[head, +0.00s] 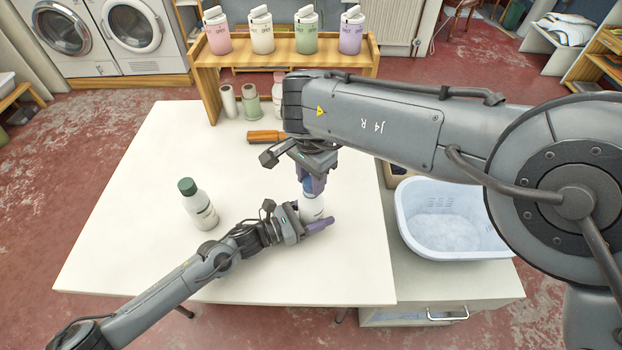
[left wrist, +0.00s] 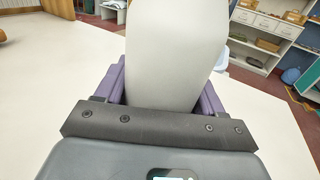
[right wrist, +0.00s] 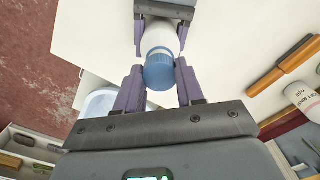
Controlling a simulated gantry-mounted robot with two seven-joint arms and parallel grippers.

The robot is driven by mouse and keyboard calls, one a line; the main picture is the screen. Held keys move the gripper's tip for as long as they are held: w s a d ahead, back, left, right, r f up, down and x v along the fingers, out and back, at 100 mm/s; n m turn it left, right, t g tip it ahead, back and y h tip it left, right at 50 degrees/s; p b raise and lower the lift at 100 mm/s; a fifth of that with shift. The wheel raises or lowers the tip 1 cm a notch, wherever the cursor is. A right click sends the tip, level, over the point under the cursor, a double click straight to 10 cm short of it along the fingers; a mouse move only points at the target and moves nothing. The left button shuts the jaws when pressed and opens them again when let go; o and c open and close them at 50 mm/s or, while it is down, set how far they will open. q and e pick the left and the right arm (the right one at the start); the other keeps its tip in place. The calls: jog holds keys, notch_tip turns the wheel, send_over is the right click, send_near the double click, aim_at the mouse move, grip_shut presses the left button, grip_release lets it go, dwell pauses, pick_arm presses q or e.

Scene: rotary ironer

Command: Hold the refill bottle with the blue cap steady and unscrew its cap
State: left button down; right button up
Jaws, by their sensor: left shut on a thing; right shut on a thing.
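The refill bottle (head: 312,209), white with a blue cap (head: 308,187), stands on the white table near its right side. My left gripper (head: 314,222) comes in low from the left and is shut on the bottle's body. In the left wrist view the pale bottle (left wrist: 172,50) fills the space between the purple fingers. My right gripper (head: 314,183) is above the bottle, pointing down, shut on the blue cap. In the right wrist view its purple fingers lie on either side of the cap (right wrist: 159,73). The cap sits on the bottle's top; its thread is hidden.
A white bottle with a green cap (head: 198,207) stands on the table to the left. A pale blue tub (head: 410,228) stands right.

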aim_at(311, 181)
jog(key=shift+r, duration=0.4)
jog(key=shift+r, duration=0.2)
jog(key=shift+r, duration=1.9)
pick_arm(q)
jog(key=shift+c, duration=0.2)
grip_release()
